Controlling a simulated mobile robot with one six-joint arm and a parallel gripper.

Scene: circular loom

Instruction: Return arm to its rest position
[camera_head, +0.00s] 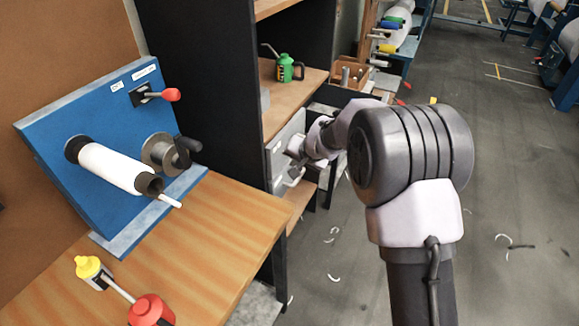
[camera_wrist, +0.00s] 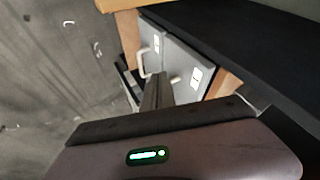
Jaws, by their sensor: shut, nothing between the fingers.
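My arm reaches from the lower right of the head view toward the grey drawers under the wooden shelf. My gripper (camera_head: 294,168) is at its far end, small and partly hidden by my own wrist, in front of the drawer fronts (camera_head: 279,154). In the wrist view my gripper (camera_wrist: 156,92) shows as dark fingers close together, shut and empty. It points at two grey drawers (camera_wrist: 184,67) with white labels and light handles. I cannot tell whether the fingertips touch a drawer.
A blue panel (camera_head: 60,118) with a white spool (camera_head: 112,168) and a red-knobbed lever stands on the wooden bench (camera_head: 220,225). A green oil can (camera_head: 286,68) stands on the shelf. Open floor lies right.

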